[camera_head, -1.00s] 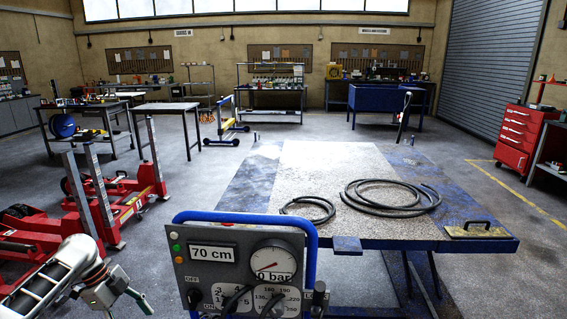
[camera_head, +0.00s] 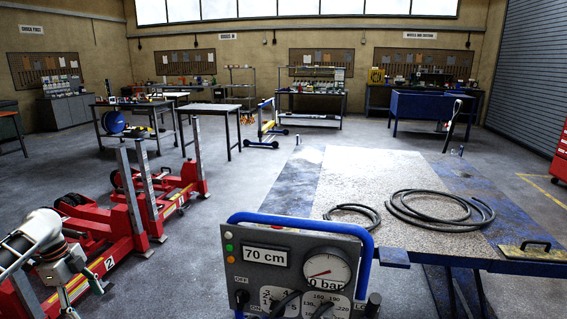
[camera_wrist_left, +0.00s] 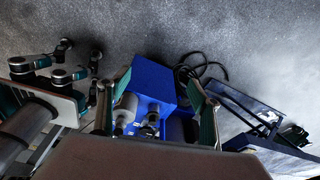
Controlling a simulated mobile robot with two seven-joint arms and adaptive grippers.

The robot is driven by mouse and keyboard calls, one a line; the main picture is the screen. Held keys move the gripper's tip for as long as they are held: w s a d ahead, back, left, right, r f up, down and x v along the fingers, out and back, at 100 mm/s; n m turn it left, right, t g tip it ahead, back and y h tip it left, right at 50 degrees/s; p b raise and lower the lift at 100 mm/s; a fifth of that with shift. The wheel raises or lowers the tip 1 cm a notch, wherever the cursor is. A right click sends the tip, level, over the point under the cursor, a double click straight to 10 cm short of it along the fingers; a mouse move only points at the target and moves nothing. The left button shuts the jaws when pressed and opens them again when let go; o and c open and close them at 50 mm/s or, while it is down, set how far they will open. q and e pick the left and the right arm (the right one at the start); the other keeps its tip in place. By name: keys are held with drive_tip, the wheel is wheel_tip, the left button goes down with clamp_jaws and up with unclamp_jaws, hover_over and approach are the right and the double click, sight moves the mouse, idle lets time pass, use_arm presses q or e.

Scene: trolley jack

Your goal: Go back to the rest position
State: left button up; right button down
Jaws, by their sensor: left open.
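My left gripper (camera_head: 66,304) is at the lower left of the head view, partly cut off by the bottom edge, in front of the red trolley jacks. In the left wrist view its two fingers (camera_wrist_left: 153,118) stand apart with nothing held between them. Beyond them, lower down, is a blue box-shaped body (camera_wrist_left: 152,80) with dark cables beside it.
A grey control panel (camera_head: 290,258) with a blue handle, reading 70 cm and 0 bar, stands close in front. Behind it is a blue-edged platform (camera_head: 372,172) with coiled black hoses (camera_head: 440,209). Red trolley jacks (camera_head: 118,243) stand left. Grey floor (camera_head: 230,185) lies clear between.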

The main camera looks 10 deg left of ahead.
use_arm(q)
drive_tip(key=s+d+f+n+t+y, duration=0.2)
drive_tip(key=s+f, duration=0.2)
drive_tip(key=f, duration=0.5)
drive_tip(key=s+d+f+n+t+y, duration=0.25)
drive_tip(key=s+f, duration=0.25)
drive_tip(key=f, duration=0.4)
drive_tip(key=s+d+r+m+t+h, duration=0.1)
drive_tip(key=s+d+t+h, duration=0.1)
drive_tip(key=s+d, duration=0.5)
drive_tip(key=s+d+r+m+t+h, duration=0.1)
drive_tip(key=s+d+r+t+h, duration=0.15)
drive_tip(key=d, duration=0.85)
drive_tip(key=s+d+f+n+t+h, duration=0.1)
drive_tip(key=d+n, duration=0.8)
drive_tip(key=d, duration=1.1)
drive_tip(key=shift+d+f, duration=0.2)
drive_tip(key=shift+f, duration=0.45)
use_arm(e)
drive_tip(key=s+a+f+g, duration=0.1)
drive_tip(key=s+f, duration=0.3)
drive_tip(key=f, duration=0.2)
drive_tip(key=shift+s+a+f+m+g, duration=0.2)
drive_tip(key=shift+f+m+g, duration=0.1)
